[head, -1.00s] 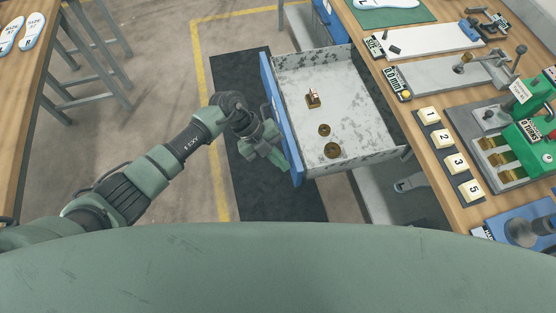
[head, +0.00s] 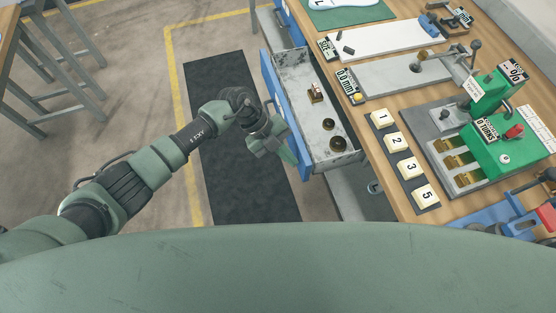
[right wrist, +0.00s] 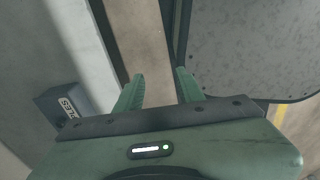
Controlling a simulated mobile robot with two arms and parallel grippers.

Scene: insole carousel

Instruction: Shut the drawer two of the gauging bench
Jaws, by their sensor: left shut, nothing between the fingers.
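A drawer of the gauging bench with a blue front (head: 285,108) and a pale, worn inside stands part way out in the head view. No drawer number is readable. My left gripper (head: 284,153) is shut and empty, at the outer face of the blue front near its lower end; it looks pressed against it, though exact contact is hard to see. My right gripper (right wrist: 160,78) shows in the right wrist view with its fingers apart and nothing between them.
The drawer holds a small brass block (head: 316,94) and two brass rings. The bench top (head: 385,158) carries numbered blocks, gauges and a green device. A dark mat (head: 225,130) lies on the floor left of the drawer. Another blue front shows farther back.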

